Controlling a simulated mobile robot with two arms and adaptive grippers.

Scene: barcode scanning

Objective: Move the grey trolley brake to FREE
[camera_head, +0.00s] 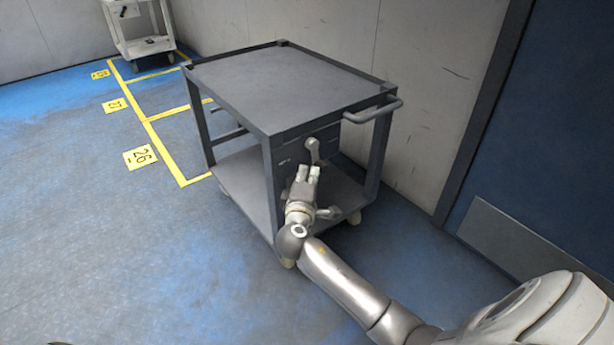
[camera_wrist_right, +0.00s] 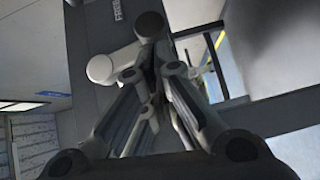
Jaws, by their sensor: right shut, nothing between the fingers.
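The grey trolley (camera_head: 275,88) stands near the wall, its handle at the right. A dark brake panel (camera_head: 287,160) sits under its top, with a short light-grey brake lever (camera_head: 313,148) on it. In the right wrist view the lever (camera_wrist_right: 126,52) has a dark round end and a paler round end, and a FREE label (camera_wrist_right: 118,9) shows on the panel. My right gripper (camera_head: 308,172) is just below the lever in the head view, its fingers together and empty. In the wrist view the fingertips (camera_wrist_right: 152,80) are close beside the lever; I cannot tell if they touch it.
The trolley's lower shelf (camera_head: 235,180) and legs surround the area near my right wrist. A pale trolley (camera_head: 143,40) stands at the back left beside yellow floor bays. The blue floor at left is clear. A blue door (camera_head: 545,150) is at right.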

